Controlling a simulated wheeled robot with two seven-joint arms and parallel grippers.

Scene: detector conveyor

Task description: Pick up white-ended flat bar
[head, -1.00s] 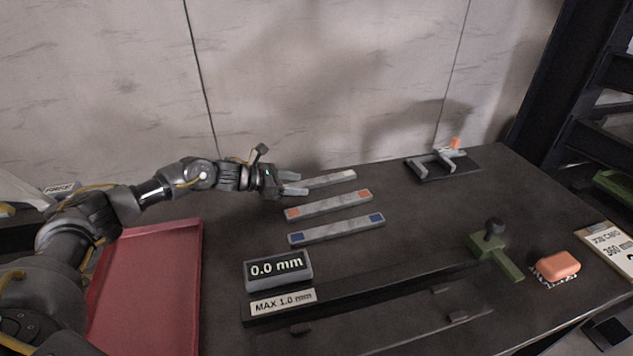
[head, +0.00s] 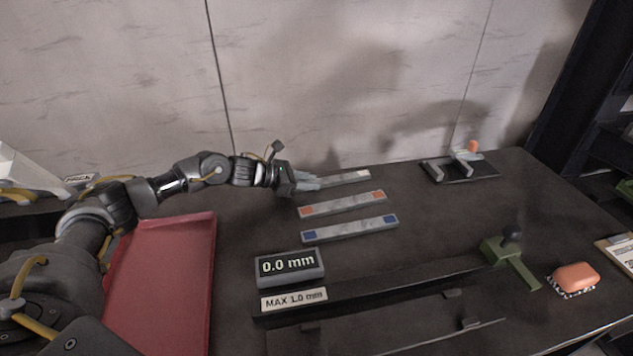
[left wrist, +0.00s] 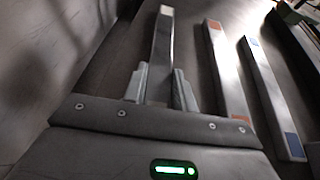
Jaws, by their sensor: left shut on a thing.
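The white-ended flat bar (head: 345,178) is the farthest of three grey bars on the dark table, close to the back wall. My left gripper (head: 308,182) is shut on its left end. In the left wrist view the bar (left wrist: 162,50) runs away from between the two fingers of the gripper (left wrist: 160,90), with a white patch at its far end. The near end is hidden between the fingers. I cannot tell whether the bar touches the table. My right gripper is not in view.
An orange-ended bar (head: 342,204) and a blue-ended bar (head: 349,229) lie just in front. A display box (head: 290,267), a dark rail (head: 390,286), a red tray (head: 160,280), a green handle (head: 510,262), an orange block (head: 575,277) and a black fixture (head: 470,171) stand around.

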